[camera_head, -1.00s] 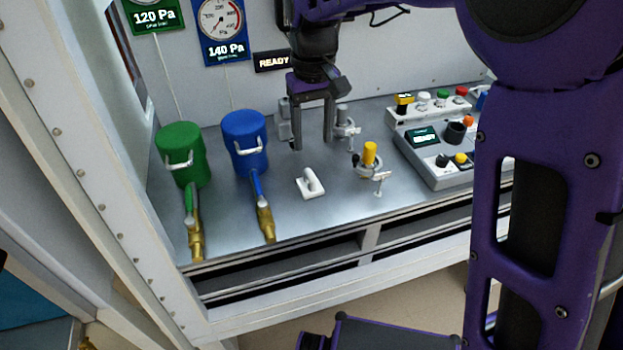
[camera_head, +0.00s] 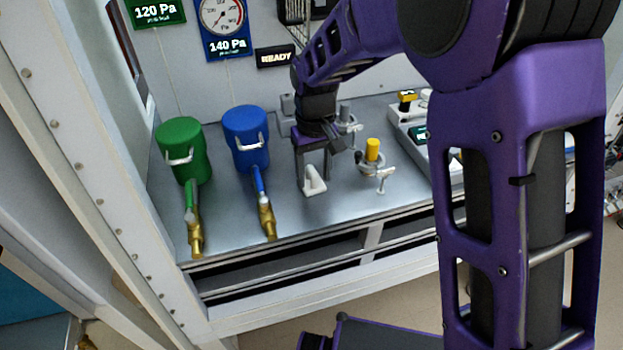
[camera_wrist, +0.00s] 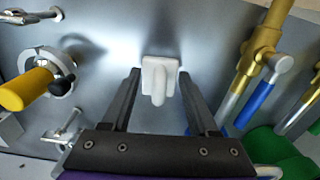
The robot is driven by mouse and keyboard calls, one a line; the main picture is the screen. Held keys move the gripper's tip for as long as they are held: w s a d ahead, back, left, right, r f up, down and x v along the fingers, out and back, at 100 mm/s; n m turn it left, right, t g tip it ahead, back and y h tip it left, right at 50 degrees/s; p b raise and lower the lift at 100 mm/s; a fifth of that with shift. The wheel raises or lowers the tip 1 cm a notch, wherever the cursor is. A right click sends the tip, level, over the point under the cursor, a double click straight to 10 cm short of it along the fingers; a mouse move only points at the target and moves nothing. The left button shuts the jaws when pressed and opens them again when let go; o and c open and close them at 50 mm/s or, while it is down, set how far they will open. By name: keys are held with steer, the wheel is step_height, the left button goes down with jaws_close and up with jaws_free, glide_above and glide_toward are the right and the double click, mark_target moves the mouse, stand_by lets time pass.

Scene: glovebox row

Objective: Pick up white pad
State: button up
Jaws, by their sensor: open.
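The white pad (camera_head: 313,183) is a small flat block with a raised handle on the metal worktop. In the wrist view the white pad (camera_wrist: 158,78) lies between the tips of my two fingers, with a gap on each side. My gripper (camera_head: 314,178) is open and low over the worktop at the pad, and it partly hides the pad's back in the head view. In the wrist view my gripper (camera_wrist: 160,74) shows both fingers apart, with nothing held.
A blue canister (camera_head: 246,138) and a green canister (camera_head: 182,150) with brass-ended hoses stand to the left. A yellow-capped clamp fixture (camera_head: 372,152) stands close on the right. A control box (camera_head: 420,140) is farther right, partly behind my arm. The worktop's front edge is near.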

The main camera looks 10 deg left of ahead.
mark_target(314, 173)
jaws_close()
steer(key=shift+r, duration=0.1)
stand_by(0.3)
step_height(314, 173, up, 10)
steer(key=shift+p, duration=0.5)
steer(key=c, duration=0.7)
jaws_free()
jaws_close()
steer(key=shift+s, duration=0.15)
